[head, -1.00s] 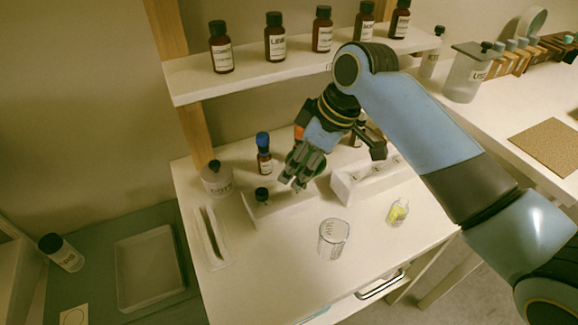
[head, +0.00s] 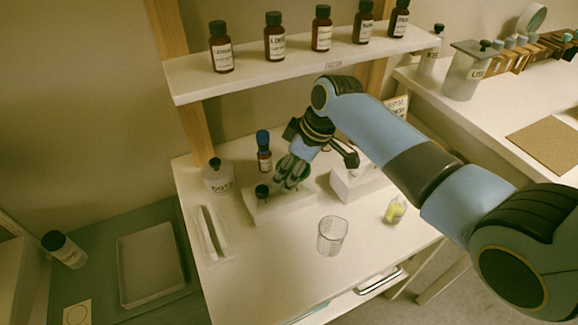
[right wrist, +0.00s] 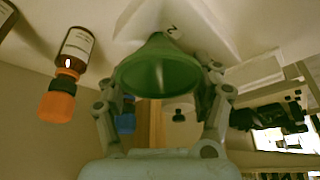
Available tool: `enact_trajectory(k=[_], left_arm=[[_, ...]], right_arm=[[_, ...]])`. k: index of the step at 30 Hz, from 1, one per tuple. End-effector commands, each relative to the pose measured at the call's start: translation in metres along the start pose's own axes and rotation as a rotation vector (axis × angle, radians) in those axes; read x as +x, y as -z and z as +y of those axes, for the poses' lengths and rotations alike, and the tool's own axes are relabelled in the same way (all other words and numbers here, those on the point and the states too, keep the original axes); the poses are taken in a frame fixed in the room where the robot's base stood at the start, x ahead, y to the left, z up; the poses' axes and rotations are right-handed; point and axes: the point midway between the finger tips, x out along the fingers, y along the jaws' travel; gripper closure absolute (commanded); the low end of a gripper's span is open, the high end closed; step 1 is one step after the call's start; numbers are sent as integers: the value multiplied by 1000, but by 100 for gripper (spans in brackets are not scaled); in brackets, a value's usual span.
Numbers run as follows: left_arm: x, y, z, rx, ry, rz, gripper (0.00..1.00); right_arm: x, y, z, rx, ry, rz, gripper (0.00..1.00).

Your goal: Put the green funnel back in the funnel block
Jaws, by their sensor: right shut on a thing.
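The green funnel (right wrist: 160,68) is between the fingers of my right gripper (right wrist: 160,92) in the right wrist view, its wide mouth facing the camera. In the head view my right gripper (head: 288,182) points down over a low white block (head: 285,208) on the table, with the dark green funnel mostly hidden by its fingers. It is shut on the funnel. The block has a dark-capped piece (head: 262,192) at its left end. Whether the funnel's stem is inside a hole in the block is hidden. My left gripper is not in view.
A tweezers tray (head: 228,255), a glass beaker (head: 332,236) and a yellow vial (head: 395,210) stand nearby. Another white block (head: 352,188) is at right. A bottle shelf (head: 300,65) hangs above.

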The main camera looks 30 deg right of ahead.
Motion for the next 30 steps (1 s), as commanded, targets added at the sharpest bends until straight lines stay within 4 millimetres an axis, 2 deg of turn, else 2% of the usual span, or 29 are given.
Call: enact_trajectory(k=[9, 10, 16, 25, 30], left_arm=[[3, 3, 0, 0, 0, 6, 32], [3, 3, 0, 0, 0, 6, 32], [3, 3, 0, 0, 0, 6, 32], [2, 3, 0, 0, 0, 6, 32], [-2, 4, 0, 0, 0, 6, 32]], right_arm=[[7, -3, 0, 0, 1, 0, 55], [7, -3, 0, 0, 1, 0, 33], [6, -2, 0, 0, 0, 0, 8], [4, -2, 0, 0, 0, 0, 8], [-18, 1, 1, 0, -3, 2, 8]])
